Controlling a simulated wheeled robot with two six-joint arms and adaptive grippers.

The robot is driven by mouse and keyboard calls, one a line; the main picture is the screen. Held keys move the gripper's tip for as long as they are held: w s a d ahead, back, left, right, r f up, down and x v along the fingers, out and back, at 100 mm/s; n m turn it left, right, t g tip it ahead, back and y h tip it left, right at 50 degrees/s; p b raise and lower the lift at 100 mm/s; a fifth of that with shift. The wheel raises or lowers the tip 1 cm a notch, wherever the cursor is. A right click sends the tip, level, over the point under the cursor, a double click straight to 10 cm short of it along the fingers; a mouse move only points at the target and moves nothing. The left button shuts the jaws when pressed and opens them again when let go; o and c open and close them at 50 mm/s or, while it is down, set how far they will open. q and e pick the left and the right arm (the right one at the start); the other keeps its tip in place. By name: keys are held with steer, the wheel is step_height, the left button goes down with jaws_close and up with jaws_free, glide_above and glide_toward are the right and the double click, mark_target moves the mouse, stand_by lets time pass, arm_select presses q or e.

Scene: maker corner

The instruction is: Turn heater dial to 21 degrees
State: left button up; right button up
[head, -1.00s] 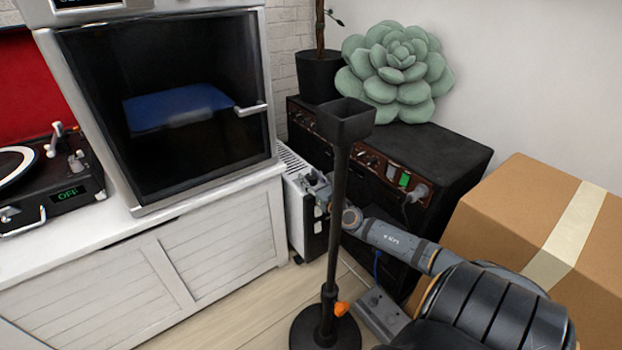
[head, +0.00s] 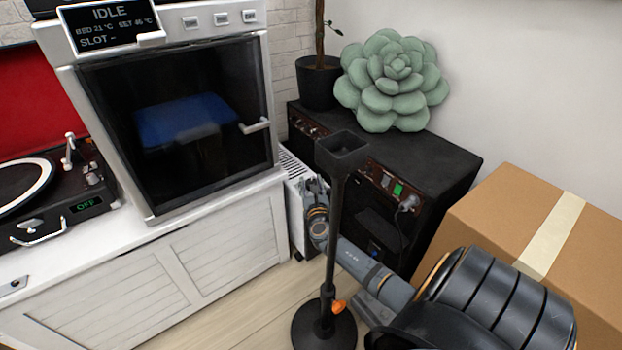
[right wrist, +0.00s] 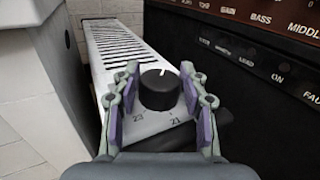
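The heater (head: 294,208) is a narrow white unit with a slotted top, between the white cabinet and the black amplifier. Its black round dial (right wrist: 159,91) shows in the right wrist view, with a white pointer line toward the far side. The marks 23 and 21 are printed on the near side, left and right. My right gripper (right wrist: 161,88) is open, one finger on each side of the dial; I cannot tell whether they touch it. In the head view the right gripper (head: 317,190) is at the heater's top and the dial is hidden. My left gripper is not in view.
A black stand (head: 333,240) with a square cup rises in front of my right arm. The black amplifier (head: 430,150) bears a green succulent cushion (head: 392,80) and a plant pot (head: 318,84). A cardboard box (head: 500,215) is at right, the white cabinet (head: 230,250) at left.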

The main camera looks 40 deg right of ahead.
mark_target(311, 182)
steer(key=shift+o, duration=1.2)
step_height(311, 182, up, 10)
steer(key=shift+f, duration=0.1)
